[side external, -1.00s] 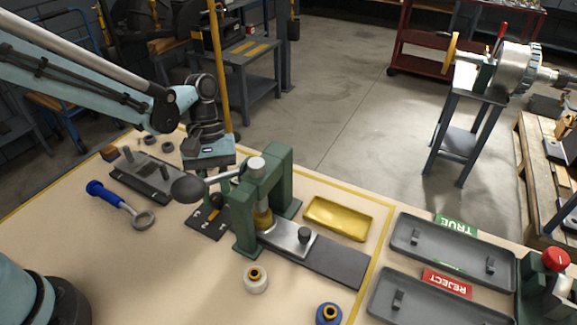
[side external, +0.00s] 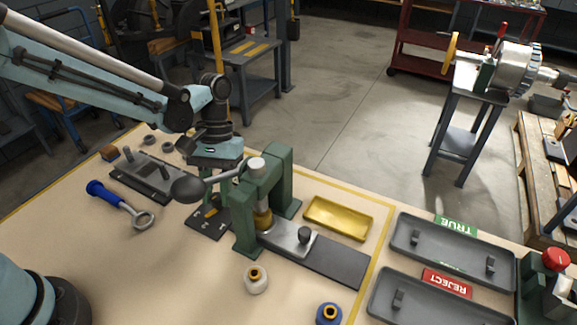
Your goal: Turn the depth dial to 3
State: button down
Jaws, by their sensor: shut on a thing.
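A green press (side external: 280,170) stands in the middle of the bench, with a lever ending in a dark ball knob (side external: 187,188). My gripper (side external: 217,187) points down over this plate and is shut on the depth dial there. The lever and ball knob hide most of the fingers and the dial, so I cannot read its setting.
A yellow tray (side external: 337,231), grey trays (side external: 400,249) and a red button (side external: 556,258) are to the right. A blue-handled ring tool (side external: 108,196) and a grey fixture plate (side external: 128,180) lie left. Two small bushings (side external: 255,288) (side external: 328,314) stand in front. The front-left bench is clear.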

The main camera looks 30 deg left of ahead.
jog(key=c, duration=0.8)
grip_release()
jog(key=shift+c, duration=0.2)
jog(key=v, duration=1.2)
